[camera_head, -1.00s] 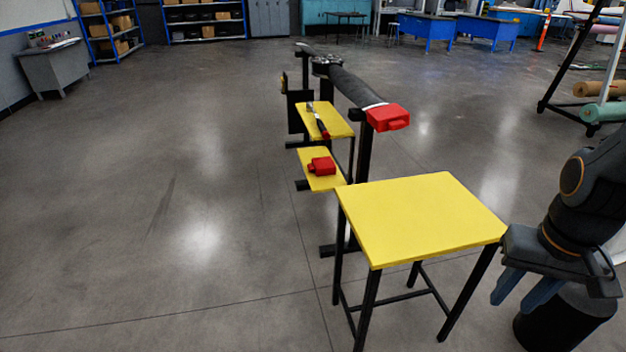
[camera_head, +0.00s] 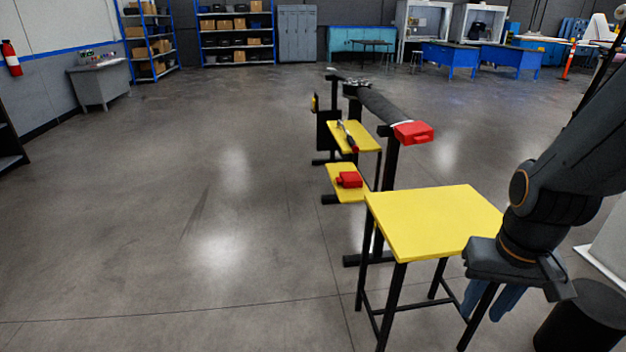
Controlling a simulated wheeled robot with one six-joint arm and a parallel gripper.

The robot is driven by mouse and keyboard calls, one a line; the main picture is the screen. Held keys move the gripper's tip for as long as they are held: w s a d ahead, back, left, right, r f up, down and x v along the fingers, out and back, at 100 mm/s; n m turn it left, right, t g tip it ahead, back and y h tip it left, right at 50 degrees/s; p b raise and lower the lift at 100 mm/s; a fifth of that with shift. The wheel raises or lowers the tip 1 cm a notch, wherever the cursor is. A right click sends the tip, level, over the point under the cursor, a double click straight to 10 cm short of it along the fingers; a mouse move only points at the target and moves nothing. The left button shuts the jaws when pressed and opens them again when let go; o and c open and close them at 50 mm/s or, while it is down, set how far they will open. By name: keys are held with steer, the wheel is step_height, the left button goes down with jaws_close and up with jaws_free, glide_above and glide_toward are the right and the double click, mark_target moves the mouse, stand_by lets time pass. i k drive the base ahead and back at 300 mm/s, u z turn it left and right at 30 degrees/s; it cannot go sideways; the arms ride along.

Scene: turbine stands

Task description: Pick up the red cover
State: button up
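One red cover (camera_head: 413,132) sits on the near end of the dark turbine part (camera_head: 380,104), which rests on black stands. Another red cover (camera_head: 349,180) lies on the lower yellow shelf (camera_head: 345,194). My gripper (camera_head: 494,300) hangs pointing down at the right, beside the near yellow table and well apart from both covers. Its blue-grey fingers are partly hidden behind the gripper body, and I cannot tell how far apart they are. Nothing shows held in it.
The near yellow table (camera_head: 435,222) has an empty top and stands between my gripper and the covers. A tool with a red handle (camera_head: 349,140) lies on the upper yellow shelf (camera_head: 366,135). The floor to the left is clear. Shelving and blue benches stand far back.

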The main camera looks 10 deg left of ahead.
mark_target(352, 179)
steer(key=u, duration=0.95)
steer(key=i, duration=1.25)
steer(key=u, duration=0.6)
steer(key=i, duration=1.75)
steer(key=z, duration=1.25)
steer(key=i, duration=0.9)
steer(key=z, duration=0.75)
